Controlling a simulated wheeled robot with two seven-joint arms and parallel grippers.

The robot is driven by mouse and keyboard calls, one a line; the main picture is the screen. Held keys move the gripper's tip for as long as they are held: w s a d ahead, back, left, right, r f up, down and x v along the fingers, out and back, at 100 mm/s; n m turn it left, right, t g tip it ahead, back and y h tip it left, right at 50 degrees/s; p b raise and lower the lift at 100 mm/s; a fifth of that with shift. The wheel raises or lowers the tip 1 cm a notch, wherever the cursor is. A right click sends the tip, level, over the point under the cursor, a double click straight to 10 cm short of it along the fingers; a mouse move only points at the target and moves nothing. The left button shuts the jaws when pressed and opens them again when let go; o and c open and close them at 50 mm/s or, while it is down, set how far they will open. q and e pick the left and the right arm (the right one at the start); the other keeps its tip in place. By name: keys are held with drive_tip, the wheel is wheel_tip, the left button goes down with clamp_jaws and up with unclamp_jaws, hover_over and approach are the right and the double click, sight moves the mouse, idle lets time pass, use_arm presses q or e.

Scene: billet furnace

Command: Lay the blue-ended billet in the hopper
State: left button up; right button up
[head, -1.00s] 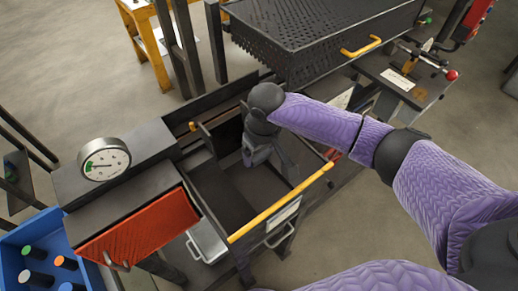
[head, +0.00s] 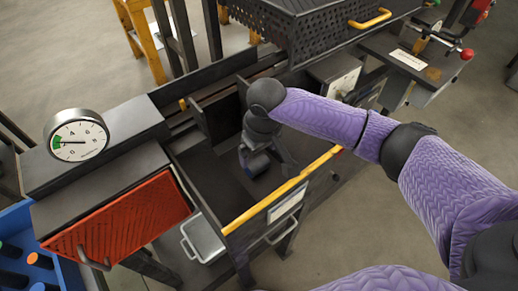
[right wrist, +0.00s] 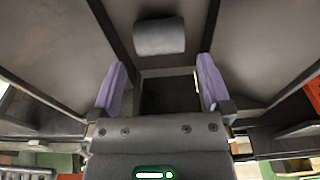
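The hopper is the dark open bin (head: 215,188) with a yellow front rail, at the middle of the head view. My right gripper (head: 256,165) reaches down into it. In the right wrist view its two purple fingers (right wrist: 160,85) stand wide apart with nothing between them. A grey cylinder, the billet (right wrist: 160,36), lies crosswise beyond the fingertips, apart from both. It shows partly, dark, by the gripper in the head view (head: 259,164). Its end colour does not show clearly, and I cannot tell whether it rests on the hopper floor. My left gripper is out of view.
A blue crate (head: 14,222) with several colour-ended billets is at the lower left. A dial gauge (head: 77,136) stands on a dark housing with a red ribbed panel (head: 118,222). A grey tray (head: 203,238) sits below, left of the hopper. A perforated dark box (head: 310,30) stands behind.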

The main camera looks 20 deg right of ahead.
drive_tip(key=shift+r, duration=0.35)
wheel_tip(320, 180, up, 9)
drive_tip(key=s+p, duration=0.1)
drive_tip(key=p, duration=0.1)
drive_tip(key=shift+d+p, duration=0.2)
drive_tip(key=shift+p, duration=0.2)
idle(0.3)
